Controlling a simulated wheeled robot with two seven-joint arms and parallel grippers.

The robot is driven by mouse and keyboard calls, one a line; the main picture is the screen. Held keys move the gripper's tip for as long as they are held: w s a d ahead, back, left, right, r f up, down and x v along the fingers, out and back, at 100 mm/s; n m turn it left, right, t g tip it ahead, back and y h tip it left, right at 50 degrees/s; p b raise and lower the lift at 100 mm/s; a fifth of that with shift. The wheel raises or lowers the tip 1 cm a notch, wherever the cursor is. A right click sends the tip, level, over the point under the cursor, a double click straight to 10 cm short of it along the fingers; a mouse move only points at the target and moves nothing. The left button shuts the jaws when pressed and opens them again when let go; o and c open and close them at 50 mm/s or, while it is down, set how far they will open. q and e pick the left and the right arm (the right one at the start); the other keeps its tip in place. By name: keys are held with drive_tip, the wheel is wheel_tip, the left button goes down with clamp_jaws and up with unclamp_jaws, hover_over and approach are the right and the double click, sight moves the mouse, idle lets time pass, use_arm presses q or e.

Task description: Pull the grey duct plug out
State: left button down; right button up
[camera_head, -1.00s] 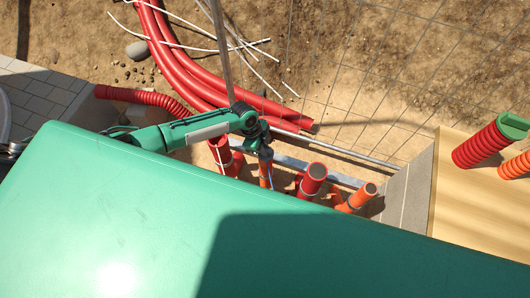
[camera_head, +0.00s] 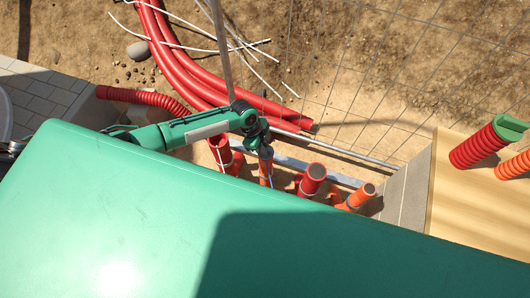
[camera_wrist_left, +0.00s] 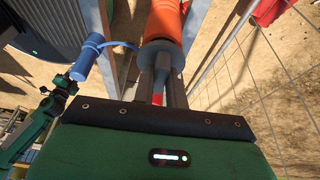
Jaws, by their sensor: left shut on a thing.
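My left gripper (camera_head: 264,150) comes down over an upright orange duct (camera_head: 265,175) in the row of duct stubs. In the left wrist view its fingers (camera_wrist_left: 161,90) are shut on the grey duct plug (camera_wrist_left: 162,54). The plug's wide grey collar is at the mouth of the orange duct (camera_wrist_left: 166,20). I cannot tell whether the plug has moved out of the duct at all. In the head view the plug is mostly hidden by the gripper.
A red duct (camera_head: 220,150) stands to the left of the held duct. Another red duct (camera_head: 313,178) and a tilted orange one (camera_head: 360,196) are to the right. A wire mesh (camera_head: 400,60) lies behind. A blue cylinder (camera_wrist_left: 87,58) shows in the wrist view.

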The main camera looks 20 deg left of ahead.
use_arm(q)
drive_tip(key=shift+r+p, duration=2)
drive_tip(key=shift+r, duration=0.7)
drive_tip(key=c, duration=2)
unclamp_jaws()
clamp_jaws()
